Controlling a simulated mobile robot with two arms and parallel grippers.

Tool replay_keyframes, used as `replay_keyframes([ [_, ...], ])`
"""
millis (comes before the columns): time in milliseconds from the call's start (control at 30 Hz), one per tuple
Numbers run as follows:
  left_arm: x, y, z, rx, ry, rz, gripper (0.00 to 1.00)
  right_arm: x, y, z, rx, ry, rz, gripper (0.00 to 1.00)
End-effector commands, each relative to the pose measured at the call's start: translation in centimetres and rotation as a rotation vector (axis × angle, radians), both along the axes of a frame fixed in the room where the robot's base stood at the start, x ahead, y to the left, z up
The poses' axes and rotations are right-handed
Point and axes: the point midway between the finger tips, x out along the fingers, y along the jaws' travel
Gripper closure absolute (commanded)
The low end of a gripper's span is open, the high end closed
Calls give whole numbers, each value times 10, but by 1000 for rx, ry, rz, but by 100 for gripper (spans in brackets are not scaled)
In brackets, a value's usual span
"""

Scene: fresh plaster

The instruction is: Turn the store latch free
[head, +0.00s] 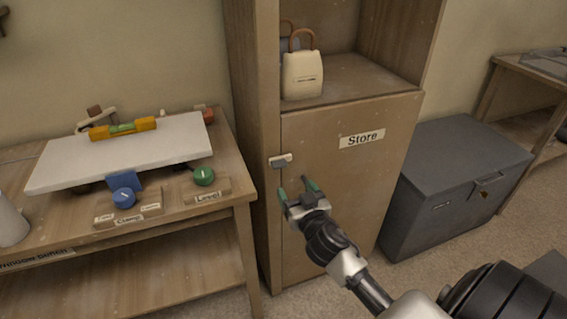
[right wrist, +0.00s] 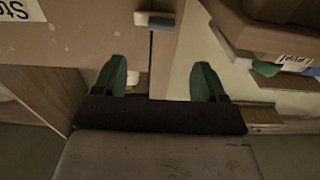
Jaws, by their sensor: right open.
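The store cupboard (head: 350,185) has a closed wooden door with a "Store" label (head: 362,138). The store latch (head: 281,160) is a small pale bar with a grey part below, lying across the door's left edge. In the right wrist view the latch (right wrist: 155,20) shows at the top, ahead of the fingertips. My right gripper (head: 297,186) is open and empty, just below and in front of the latch, apart from it. Its green fingers also show in the right wrist view (right wrist: 159,80). My left gripper is not in view.
A workbench (head: 240,190) stands to the left with a white board (head: 120,152), a yellow and green level (head: 122,128), a blue knob (head: 124,198) and a green knob (head: 204,176). A grey chest (head: 440,210) stands right of the cupboard.

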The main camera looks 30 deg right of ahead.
Motion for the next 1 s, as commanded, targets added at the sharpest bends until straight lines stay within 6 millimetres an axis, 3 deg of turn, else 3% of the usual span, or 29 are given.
replay_keyframes([
  [233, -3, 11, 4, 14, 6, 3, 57, 39, -10, 1, -2, 0, -1, 28],
  [500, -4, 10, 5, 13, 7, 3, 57, 84, -20, 0, -1, 2, -1, 28],
  [700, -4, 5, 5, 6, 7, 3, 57, 99, -24, -1, 0, 4, -1, 28],
  [1000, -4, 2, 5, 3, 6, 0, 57, 101, -24, -1, 0, 4, 0, 28],
])
